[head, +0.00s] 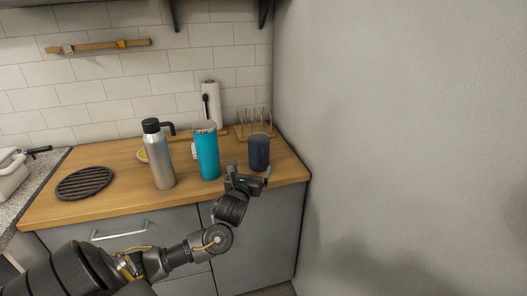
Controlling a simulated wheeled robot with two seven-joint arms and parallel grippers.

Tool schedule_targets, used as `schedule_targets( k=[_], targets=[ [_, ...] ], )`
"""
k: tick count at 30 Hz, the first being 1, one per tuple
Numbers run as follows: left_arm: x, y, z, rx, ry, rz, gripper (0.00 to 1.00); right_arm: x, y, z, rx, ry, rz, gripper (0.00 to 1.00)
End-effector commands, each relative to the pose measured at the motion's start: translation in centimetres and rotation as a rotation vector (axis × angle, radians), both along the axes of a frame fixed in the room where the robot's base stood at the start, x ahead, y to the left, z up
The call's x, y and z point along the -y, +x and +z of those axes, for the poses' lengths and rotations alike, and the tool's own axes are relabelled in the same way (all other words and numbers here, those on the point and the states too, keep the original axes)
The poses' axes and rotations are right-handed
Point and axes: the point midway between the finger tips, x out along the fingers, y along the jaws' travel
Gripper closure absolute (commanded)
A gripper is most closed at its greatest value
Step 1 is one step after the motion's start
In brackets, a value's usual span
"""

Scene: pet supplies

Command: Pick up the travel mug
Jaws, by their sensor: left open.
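Three drink vessels stand upright on the wooden counter (110,200). A dark blue mug (259,150) is at the right, a tall teal tumbler (207,155) is in the middle, and a silver bottle (160,160) with a black handled lid is at the left. I cannot tell for certain which is the travel mug. My left gripper (249,173) is open and empty at the counter's front edge, just in front of the dark blue mug. Its fingers point toward that mug and partly overlap its base in the picture; I cannot tell whether they touch. My right gripper is not in view.
A black round trivet (85,182) lies at the left of the counter. A paper towel roll (211,103) and a wire rack (253,122) stand behind the vessels. A grey wall (400,130) closes off the right side.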

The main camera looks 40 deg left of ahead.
Motion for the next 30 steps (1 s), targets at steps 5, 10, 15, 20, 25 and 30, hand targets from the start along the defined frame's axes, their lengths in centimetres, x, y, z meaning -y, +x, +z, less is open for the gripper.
schedule_targets(
  k=[5,10,15,20,25,30],
  targets=[
    [-1.8,2.2,0.2,0.002,0.002,0.010,0.02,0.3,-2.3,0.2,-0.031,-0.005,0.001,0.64],
    [-2.5,3.9,0.1,0.001,0.000,0.009,0.02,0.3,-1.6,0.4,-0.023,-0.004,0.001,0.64],
    [-2.5,4.3,0.1,0.001,0.000,0.005,0.02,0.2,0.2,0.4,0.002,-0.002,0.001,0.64],
    [-2.8,6.0,0.5,0.002,-0.001,0.006,0.02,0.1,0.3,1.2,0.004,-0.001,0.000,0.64],
    [-3.7,8.3,0.5,0.001,0.000,0.006,0.02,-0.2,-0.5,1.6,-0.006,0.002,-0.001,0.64],
    [-4.1,9.2,0.3,0.002,-0.001,0.003,0.02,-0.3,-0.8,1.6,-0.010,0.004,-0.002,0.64]
  ],
)
